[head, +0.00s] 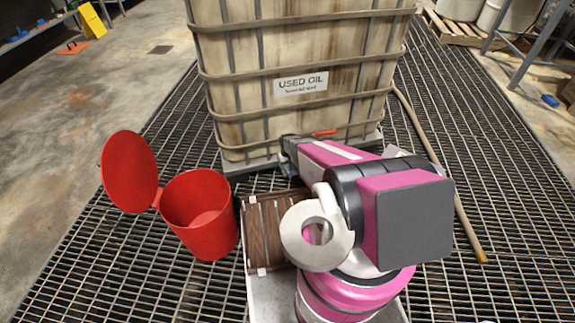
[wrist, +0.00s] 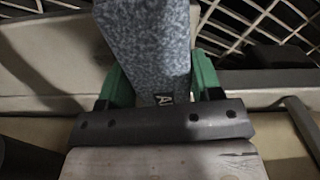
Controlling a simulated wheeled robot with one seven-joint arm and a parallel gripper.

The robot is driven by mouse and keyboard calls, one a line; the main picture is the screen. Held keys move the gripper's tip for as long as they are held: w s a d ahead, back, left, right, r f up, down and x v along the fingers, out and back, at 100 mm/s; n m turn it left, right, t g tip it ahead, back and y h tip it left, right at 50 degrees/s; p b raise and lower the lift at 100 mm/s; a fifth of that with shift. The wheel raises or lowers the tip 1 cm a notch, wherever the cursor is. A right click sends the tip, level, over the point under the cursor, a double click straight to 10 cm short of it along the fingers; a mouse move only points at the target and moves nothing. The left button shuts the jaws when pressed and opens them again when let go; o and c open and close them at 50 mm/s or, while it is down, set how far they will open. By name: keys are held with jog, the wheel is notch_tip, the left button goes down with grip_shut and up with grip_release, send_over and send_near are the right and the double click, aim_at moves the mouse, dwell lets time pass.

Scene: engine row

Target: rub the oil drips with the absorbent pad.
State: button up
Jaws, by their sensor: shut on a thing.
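The absorbent pad (wrist: 148,45) is grey-blue and mottled, with part of a dark printed label showing. My gripper (wrist: 160,85) has green fingers on both sides of the pad and is shut on it. In the head view, my pink arm reaches to the foot of the used-oil tank (head: 300,45), and the pad cannot be made out there. The tank is a stained, cream container in a metal cage, with a red valve handle (head: 325,133) low on its front.
An open red bin (head: 205,225) with its lid tipped left stands left of my arm. A brown slatted box (head: 263,235) is beside it. A hose or pole (head: 455,205) lies on the right. The metal grating (head: 95,270) is clear at far left.

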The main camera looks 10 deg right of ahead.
jog(key=shift+f, duration=0.35)
jog(key=shift+w+d, duration=0.25)
jog(key=shift+d, duration=1.75)
jog(key=shift+w+d, duration=0.2)
jog(key=shift+d, duration=1.75)
jog(key=shift+s+a, duration=0.15)
jog(key=shift+a, duration=0.85)
jog(key=shift+s+a, duration=0.1)
jog(key=shift+a, duration=0.85)
jog(key=shift+s+a, duration=0.2)
jog(key=shift+a, duration=1.85)
jog(key=shift+r, duration=0.1)
